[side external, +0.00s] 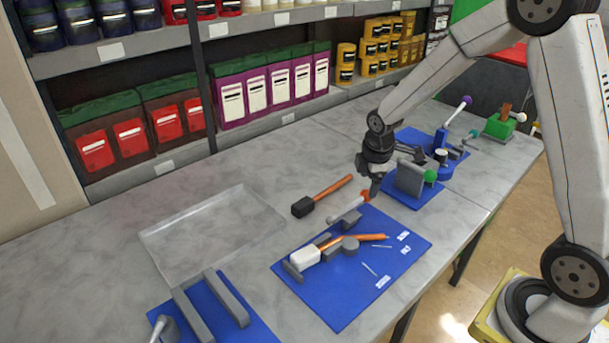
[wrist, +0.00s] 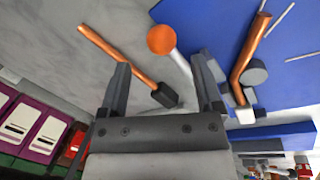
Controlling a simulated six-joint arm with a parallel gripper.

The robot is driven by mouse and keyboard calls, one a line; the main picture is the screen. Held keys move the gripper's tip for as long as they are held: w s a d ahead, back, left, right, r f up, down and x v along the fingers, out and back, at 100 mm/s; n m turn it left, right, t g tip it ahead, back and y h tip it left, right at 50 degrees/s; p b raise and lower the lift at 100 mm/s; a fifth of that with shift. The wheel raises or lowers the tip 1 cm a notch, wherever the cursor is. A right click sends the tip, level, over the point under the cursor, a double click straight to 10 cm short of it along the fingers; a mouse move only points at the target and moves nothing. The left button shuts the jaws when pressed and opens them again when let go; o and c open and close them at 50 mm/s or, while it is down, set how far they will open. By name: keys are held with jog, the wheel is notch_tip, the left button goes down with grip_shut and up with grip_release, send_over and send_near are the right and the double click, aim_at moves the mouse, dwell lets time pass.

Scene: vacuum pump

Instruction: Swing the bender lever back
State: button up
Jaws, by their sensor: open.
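The bender lever, a pale rod (side external: 346,213) with an orange ball knob (side external: 365,197), sticks out past the back edge of the blue bender mat (side external: 340,312). In the wrist view the ball (wrist: 161,39) lies ahead of the gap between the fingertips, and the rod (wrist: 181,65) runs back towards the right finger. A bent copper tube (side external: 370,238) lies in the grey bender blocks (side external: 350,246), with a white block (side external: 304,257) at its left end. My gripper (side external: 376,188) is open and points down close by the ball; it also shows in the wrist view (wrist: 161,62). I cannot tell whether it touches the lever.
A black-headed mallet (side external: 303,206) with an orange handle lies behind the lever. A clear tray (side external: 212,240) is at left, and a grey-railed fixture (side external: 228,300) is at the front. A green-knobbed fixture (side external: 410,178) stands right of my gripper. Shelves with boxes line the back.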

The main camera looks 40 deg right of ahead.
jog(key=shift+s+a+r, duration=0.1)
jog(key=shift+s+r, duration=0.05)
jog(key=shift+r, duration=0.65)
jog(key=shift+s+a+r, duration=0.1)
jog(key=shift+r, duration=0.65)
jog(key=s+a+m+y, duration=0.1)
jog(key=s+a+m, duration=0.8)
jog(key=s+m, duration=0.2)
jog(key=shift+s+f+t, duration=0.3)
jog(key=shift+s+t, duration=0.1)
jog(key=shift+s, duration=0.75)
